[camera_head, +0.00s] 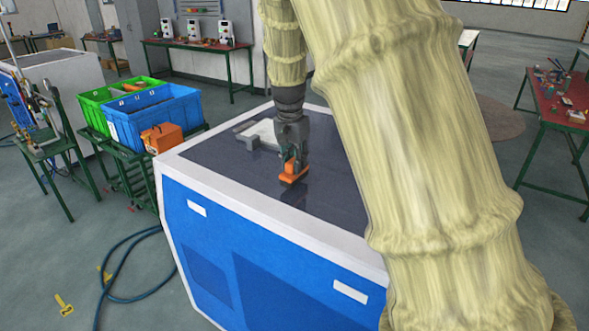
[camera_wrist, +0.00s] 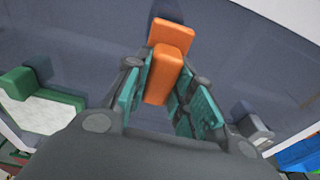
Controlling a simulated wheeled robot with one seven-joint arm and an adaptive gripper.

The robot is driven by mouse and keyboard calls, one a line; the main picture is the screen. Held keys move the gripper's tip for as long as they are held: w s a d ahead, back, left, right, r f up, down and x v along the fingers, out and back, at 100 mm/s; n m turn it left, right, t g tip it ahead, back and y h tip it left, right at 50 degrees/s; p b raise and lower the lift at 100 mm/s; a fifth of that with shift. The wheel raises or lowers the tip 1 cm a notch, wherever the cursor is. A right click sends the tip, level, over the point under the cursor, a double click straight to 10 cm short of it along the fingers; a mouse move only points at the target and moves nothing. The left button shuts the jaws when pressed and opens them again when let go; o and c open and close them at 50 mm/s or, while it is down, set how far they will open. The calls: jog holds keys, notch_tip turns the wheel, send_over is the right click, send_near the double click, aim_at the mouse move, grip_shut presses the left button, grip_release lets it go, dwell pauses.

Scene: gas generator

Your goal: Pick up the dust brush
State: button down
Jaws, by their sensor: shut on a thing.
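The dust brush shows as an orange block-like thing (camera_head: 294,175) at the top of the blue-sided cabinet. In the wrist view its orange body (camera_wrist: 167,72) stands between the teal finger pads. My gripper (camera_head: 294,163) points down over the dark cabinet top and is shut on the orange brush. The fingers also show in the wrist view (camera_wrist: 168,95), one on each side of it. The brush's lower end is at or just above the cabinet top; I cannot tell which. Its bristles are not visible.
The cabinet's dark top (camera_head: 215,150) has a pale rim. A grey-and-white item (camera_head: 258,134) lies behind my gripper. A blue crate (camera_head: 152,115), a green crate (camera_head: 98,98) and an orange box (camera_head: 161,137) stand on a cart at left. A red table (camera_head: 560,95) stands at right.

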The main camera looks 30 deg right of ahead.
jog(key=shift+s+r+b, duration=0.1)
jog(key=shift+r+b, duration=0.5)
jog(key=shift+r, duration=0.3)
jog(key=s+a+r+b, duration=0.1)
jog(key=s+a+b, duration=0.4)
jog(key=s+a, duration=0.4)
jog(key=s, duration=0.3)
jog(key=shift+s+a+r, duration=0.3)
jog(key=shift+s, duration=0.05)
